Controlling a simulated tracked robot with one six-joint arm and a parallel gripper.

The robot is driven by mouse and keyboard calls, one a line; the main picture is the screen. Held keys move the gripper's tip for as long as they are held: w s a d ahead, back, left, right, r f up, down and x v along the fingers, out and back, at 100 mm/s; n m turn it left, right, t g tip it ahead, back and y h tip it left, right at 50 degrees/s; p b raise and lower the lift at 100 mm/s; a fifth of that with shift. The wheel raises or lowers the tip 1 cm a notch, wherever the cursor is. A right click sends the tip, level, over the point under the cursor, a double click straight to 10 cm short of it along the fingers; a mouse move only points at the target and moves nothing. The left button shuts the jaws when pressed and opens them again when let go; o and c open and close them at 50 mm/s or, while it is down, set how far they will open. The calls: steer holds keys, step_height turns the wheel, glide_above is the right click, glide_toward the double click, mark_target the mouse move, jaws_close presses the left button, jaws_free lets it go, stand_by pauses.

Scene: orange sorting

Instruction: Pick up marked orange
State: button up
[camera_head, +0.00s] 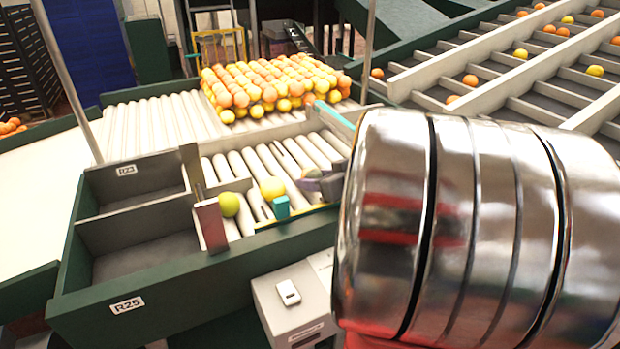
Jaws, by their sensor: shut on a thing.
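Two yellowish fruits, one greenish (229,204) and one yellow-orange (272,188), sit at the near end of the roller lane. A small teal block (281,207) stands just in front of the yellow-orange one. To its right, my gripper (318,184) shows as a small grey-purple shape over the rollers, partly hidden behind my chrome arm. It is shut on what looks like a dull purplish round fruit (310,174). The fingers are too small to make out clearly. I cannot make out a mark on any fruit.
A large pile of oranges (270,85) lies on the rollers behind. Grey bins labelled R23 (127,170) and R25 (127,305) are at left. A grey box (295,305) stands in front. Sloped divided lanes (500,75) with scattered oranges lie at upper right.

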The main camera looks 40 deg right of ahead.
mark_target(316, 173)
steer(key=shift+c, duration=1.3)
step_height(316, 173, up, 10)
steer(key=shift+f, duration=0.2)
steer(key=shift+r, duration=0.2)
